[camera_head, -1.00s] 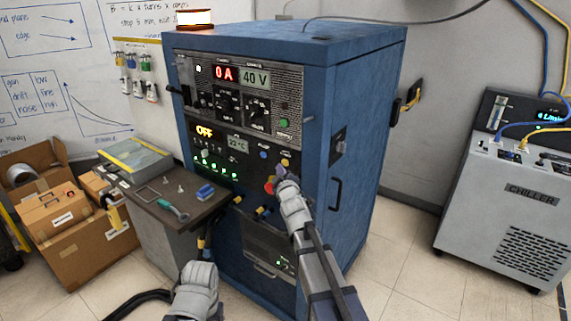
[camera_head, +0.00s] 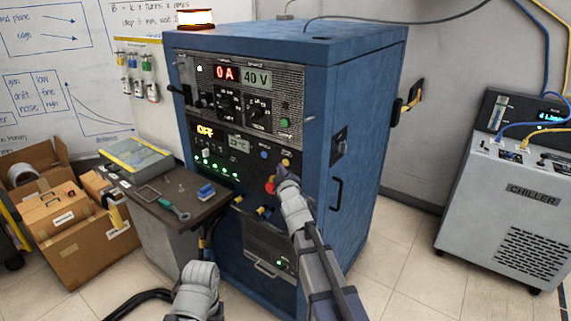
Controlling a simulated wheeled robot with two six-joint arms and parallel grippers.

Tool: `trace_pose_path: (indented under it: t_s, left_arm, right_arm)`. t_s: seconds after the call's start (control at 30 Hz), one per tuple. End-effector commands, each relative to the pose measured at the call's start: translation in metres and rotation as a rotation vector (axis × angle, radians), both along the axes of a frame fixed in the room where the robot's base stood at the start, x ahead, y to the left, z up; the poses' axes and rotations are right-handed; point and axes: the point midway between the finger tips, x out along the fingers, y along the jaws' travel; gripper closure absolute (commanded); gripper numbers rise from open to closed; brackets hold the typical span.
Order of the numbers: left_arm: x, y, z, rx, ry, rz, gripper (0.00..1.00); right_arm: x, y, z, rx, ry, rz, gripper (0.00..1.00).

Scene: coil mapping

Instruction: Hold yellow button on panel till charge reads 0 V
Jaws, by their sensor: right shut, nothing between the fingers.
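The blue cabinet (camera_head: 355,130) carries the control panel (camera_head: 225,145) on its front. The upper readouts show 0 A in red and 40 V (camera_head: 257,78). A lower display reads OFF (camera_head: 205,131). The small yellow button (camera_head: 286,162) is at the panel's right side, right of a blue button (camera_head: 264,155). My right gripper (camera_head: 281,173) is shut and empty, its tip just below the yellow button. I cannot tell whether it touches or presses it. My left arm shows at the bottom, but I cannot make out its gripper.
A red knob (camera_head: 270,187) is close left of my right gripper. A side table (camera_head: 150,197) with small tools and a blue block (camera_head: 206,191) stands left of the cabinet. Cardboard boxes (camera_head: 85,245) are at far left, a chiller (camera_head: 510,200) at right. Floor between cabinet and chiller is clear.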

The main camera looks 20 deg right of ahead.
Motion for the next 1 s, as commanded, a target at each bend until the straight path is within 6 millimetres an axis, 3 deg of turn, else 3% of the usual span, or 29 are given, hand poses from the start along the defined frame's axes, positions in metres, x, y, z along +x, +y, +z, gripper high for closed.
trace_pose_path:
  t_s: [1.0]
  left_arm:
    - [0.0, 0.0, 0.0002, 0.0, 0.0, 0.0, 0.28]
  right_arm:
    - [0.0053, -0.007, 0.0002, 0.0, 0.0, 0.0, 1.0]
